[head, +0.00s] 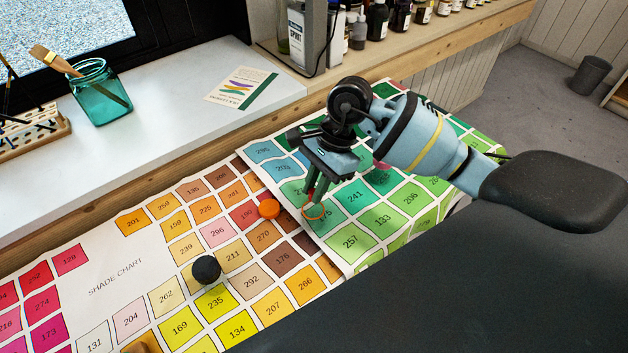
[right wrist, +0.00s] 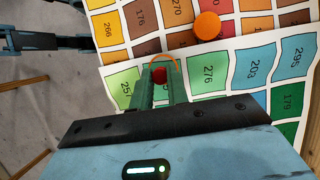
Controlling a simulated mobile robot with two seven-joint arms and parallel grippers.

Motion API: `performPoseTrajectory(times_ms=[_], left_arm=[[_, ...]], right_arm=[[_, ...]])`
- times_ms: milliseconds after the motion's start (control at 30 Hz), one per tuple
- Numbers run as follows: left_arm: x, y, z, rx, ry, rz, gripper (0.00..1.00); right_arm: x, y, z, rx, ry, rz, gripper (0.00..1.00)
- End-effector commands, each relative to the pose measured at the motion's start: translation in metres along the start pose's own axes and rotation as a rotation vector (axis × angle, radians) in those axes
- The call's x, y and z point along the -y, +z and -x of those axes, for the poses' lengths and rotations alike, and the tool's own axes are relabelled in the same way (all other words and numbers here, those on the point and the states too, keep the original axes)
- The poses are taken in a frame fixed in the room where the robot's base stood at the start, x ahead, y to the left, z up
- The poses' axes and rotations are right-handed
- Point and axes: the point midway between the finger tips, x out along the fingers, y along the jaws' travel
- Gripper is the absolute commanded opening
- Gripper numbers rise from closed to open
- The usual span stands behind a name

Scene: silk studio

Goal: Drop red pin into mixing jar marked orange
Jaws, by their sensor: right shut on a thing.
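My right gripper (head: 314,192) points down over the green part of the shade chart, its two fingers shut on the red pin. The red pin (right wrist: 158,75) shows between the fingertips in the right wrist view; in the head view only a bit of red is visible. An orange ring (head: 313,212) lies just below the fingertips and shows in the right wrist view (right wrist: 160,57). It looks like the orange mark on a jar; the jar's body is hard to make out. The pin appears above or within the ring; I cannot tell which. My left gripper is not clearly seen.
A round orange thing (head: 269,208) stands left of the ring, and a round black thing (head: 206,269) stands farther left on the shade chart (head: 115,275). A teal jar with a brush (head: 100,95) stands on the white sill. Several bottles (head: 377,20) line the back shelf.

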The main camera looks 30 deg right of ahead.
Motion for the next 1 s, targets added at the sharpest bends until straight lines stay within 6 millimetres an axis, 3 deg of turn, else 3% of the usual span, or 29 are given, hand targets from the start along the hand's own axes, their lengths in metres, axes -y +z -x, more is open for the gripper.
performPoseTrajectory(times_ms=[300, 1000], left_arm=[[-0.001, 0.011, -0.005, 0.017, 0.002, 0.002, 0.66], [-0.001, 0.011, -0.006, 0.017, 0.003, 0.002, 0.66]], right_arm=[[-0.001, -0.006, -0.015, 0.0, 0.004, -0.001, 0.0], [0.0, -0.007, -0.016, 0.0, 0.002, -0.001, 0.0]])
